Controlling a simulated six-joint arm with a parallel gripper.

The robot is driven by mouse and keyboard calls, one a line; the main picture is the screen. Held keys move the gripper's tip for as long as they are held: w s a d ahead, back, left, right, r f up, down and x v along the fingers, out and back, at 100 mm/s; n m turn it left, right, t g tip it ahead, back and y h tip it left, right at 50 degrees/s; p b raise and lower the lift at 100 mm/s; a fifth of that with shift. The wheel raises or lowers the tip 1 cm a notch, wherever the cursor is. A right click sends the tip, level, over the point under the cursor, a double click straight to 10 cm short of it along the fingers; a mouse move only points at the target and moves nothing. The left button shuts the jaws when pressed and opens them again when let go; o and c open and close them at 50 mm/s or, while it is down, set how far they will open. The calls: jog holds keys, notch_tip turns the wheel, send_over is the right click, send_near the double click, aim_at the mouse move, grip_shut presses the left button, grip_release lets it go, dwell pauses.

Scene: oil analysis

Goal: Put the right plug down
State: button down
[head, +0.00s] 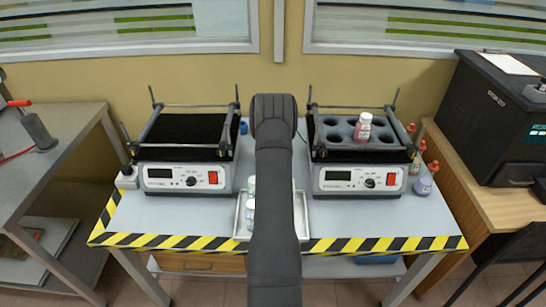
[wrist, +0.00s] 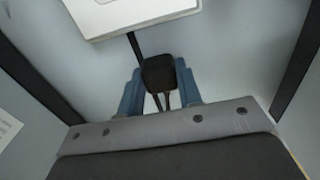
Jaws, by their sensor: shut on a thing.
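My gripper (wrist: 159,86) has blue fingers and is shut on a black plug (wrist: 159,73) in the wrist view. A dark cord (wrist: 134,46) runs from the plug's upper end towards a white box-like thing (wrist: 125,18). Two thin dark strips show below the plug between the fingers; I cannot tell if they are prongs or cord. A grey surface lies behind the plug, and I cannot tell if the plug touches it. In the head view my arm hides the gripper and the plug.
The left shaker (head: 185,178) has a bare black top. The right shaker (head: 358,179) carries a rack with a red-and-white bottle (head: 363,127). A tray (head: 241,218) with white bottles sits between them. Small bottles (head: 424,186) stand at the right. The table's striped front edge (head: 390,244) is clear.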

jog(key=c, duration=1)
grip_release()
notch_tip(320, 180, up, 13)
jog(key=shift+r, duration=0.15)
notch_tip(320, 180, down, 13)
jog(key=shift+f, duration=0.1)
jog(key=shift+r, duration=0.25)
jog(key=shift+r, duration=0.1)
